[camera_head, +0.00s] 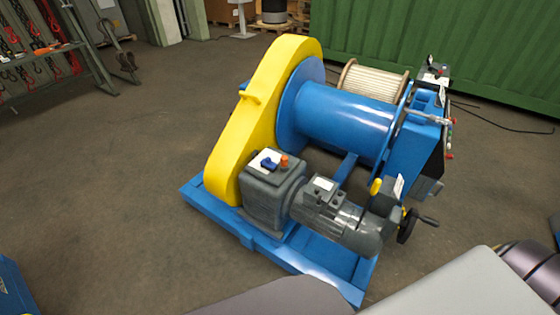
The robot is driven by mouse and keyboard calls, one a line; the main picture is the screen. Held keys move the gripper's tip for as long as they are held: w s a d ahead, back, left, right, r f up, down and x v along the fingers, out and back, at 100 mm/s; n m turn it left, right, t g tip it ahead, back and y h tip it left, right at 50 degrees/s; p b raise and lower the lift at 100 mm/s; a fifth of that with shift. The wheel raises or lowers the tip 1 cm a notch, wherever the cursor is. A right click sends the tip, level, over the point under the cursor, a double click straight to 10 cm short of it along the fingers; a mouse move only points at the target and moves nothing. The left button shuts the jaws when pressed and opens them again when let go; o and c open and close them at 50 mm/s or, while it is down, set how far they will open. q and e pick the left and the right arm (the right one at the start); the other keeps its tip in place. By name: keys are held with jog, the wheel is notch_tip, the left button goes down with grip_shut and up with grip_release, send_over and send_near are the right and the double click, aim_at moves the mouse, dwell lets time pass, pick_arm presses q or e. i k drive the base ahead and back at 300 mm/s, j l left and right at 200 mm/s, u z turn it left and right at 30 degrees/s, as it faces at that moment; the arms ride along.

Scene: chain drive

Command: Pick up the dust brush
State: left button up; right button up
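I cannot make out a dust brush for certain in the head view. A blue winch with a yellow chain guard (262,105) stands on the floor in the middle. On top of its grey gearbox (270,195) lie a small blue item (268,163) and an orange piece (284,161), too small to identify. A slim silvery item (428,117) is at the right end of the blue drum (345,118). Neither of my grippers is in view. Only grey parts, likely my own arm links, show along the bottom edge.
The winch's blue base frame (217,220) fills the middle floor. A handwheel (408,226) juts out at its right. A rack with red hooks and chains (45,48) stands at the back left, a green container (500,50) behind. The floor (100,170) at left is clear.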

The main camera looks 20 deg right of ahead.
aim_at(267, 163)
jog(key=i+j+z, duration=0.4)
jog(key=j, duration=0.3)
jog(key=i+j+z, duration=0.2)
jog(key=j, duration=0.2)
